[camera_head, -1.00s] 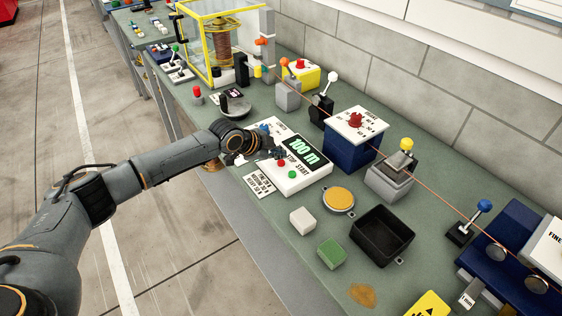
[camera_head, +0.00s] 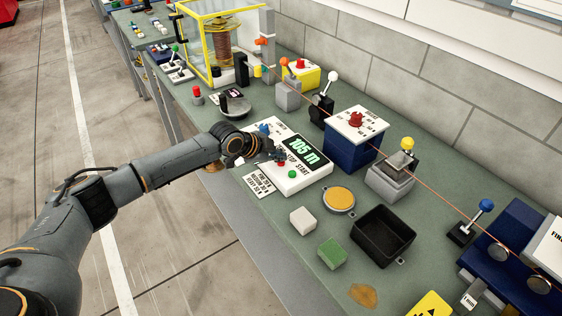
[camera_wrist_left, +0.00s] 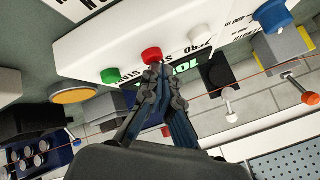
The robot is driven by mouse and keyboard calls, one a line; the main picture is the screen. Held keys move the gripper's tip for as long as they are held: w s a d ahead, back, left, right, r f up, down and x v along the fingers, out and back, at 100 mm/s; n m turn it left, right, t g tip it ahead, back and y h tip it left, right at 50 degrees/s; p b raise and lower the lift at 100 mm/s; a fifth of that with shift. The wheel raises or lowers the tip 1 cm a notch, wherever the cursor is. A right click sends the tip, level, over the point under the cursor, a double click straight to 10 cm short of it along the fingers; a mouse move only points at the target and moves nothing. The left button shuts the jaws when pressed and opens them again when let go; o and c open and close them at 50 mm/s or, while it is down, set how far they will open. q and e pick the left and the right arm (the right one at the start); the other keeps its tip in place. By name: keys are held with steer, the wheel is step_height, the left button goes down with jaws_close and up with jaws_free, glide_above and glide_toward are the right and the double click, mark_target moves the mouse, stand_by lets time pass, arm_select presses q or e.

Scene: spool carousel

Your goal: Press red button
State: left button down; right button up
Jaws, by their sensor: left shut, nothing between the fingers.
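The red button (camera_head: 281,163) sits on the white counter panel (camera_head: 303,182), beside the green button (camera_head: 291,174). The display (camera_head: 300,150) reads 105 m. My left gripper (camera_head: 277,156) is shut and empty, with its fingertips at the red button and partly covering it in the head view. In the left wrist view the red button (camera_wrist_left: 152,55) shows just beyond the fingertips (camera_wrist_left: 158,68), between the green button (camera_wrist_left: 110,75) and a white button (camera_wrist_left: 201,34). I cannot tell whether the fingertips touch it. My right gripper is not in view.
A blue box with a red knob (camera_head: 356,119) stands behind the panel. A thin wire (camera_head: 435,190) runs along the bench. A yellow disc (camera_head: 339,199), white block (camera_head: 303,221), green block (camera_head: 332,253) and black bin (camera_head: 358,239) are to the right.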

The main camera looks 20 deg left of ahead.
mark_target(279, 163)
arm_select(q)
steer(key=shift+f, duration=0.3)
steer(key=shift+r, duration=0.1)
stand_by(0.4)
steer(key=shift+r+p, duration=0.55)
steer(key=shift+r, duration=0.3)
step_height(279, 163, up, 5)
steer(key=p, duration=0.4)
stand_by(0.7)
